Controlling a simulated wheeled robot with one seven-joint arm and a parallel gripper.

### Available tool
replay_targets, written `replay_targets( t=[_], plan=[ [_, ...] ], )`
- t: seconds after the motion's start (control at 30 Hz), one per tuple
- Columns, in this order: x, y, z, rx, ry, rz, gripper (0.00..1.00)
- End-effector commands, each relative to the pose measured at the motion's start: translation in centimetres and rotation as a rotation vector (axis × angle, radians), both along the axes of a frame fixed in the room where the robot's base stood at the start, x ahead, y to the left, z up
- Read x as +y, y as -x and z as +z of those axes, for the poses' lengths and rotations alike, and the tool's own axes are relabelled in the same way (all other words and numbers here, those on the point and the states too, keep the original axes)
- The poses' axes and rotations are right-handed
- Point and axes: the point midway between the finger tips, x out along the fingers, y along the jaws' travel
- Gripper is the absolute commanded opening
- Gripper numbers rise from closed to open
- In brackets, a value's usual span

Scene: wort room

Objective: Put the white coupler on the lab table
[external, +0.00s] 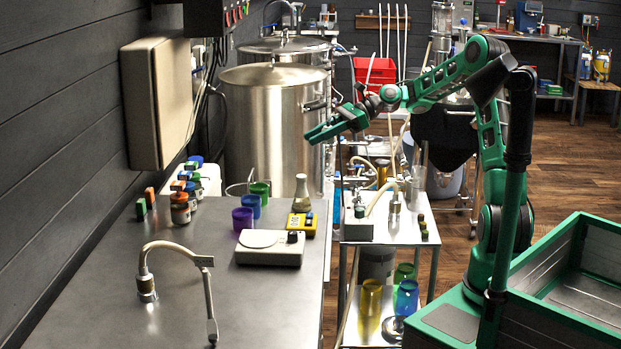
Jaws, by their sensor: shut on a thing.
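My gripper (322,131) is in the air left of centre, in front of the large steel kettle. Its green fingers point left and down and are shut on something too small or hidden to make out. I cannot pick out the white coupler in this view. A long grey metal worktop (185,318) runs along the left wall, below and left of my gripper. A small metal table (409,231) stands below and right of my gripper. I cannot tell for sure which of these is the lab table.
The worktop holds a white balance (268,254), a yellow meter (302,224), a flask (302,193), coloured beakers and a curved tap (147,277). Its front part is mostly bare. A pump box (358,227) and tubing crowd the small table. Steel kettles (272,125) stand behind.

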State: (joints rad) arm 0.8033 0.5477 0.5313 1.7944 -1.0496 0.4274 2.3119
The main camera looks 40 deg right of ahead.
Motion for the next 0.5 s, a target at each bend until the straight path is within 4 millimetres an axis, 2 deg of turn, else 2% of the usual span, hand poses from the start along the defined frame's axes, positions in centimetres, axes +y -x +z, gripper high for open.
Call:
replay_targets(
  t=[0.03, 0.17, 0.27, 0.5],
  plan=[
    [1.5, -0.1, 0.0, 0.0, -0.001, 0.018, 0.07],
    [5.4, -0.2, -0.1, 0.001, -0.001, 0.06, 0.07],
    [9.4, -0.1, -0.1, 0.002, -0.001, 0.103, 0.07],
    [20.5, 1.5, -0.2, 0.004, 0.0, 0.219, 0.07]
  ],
)
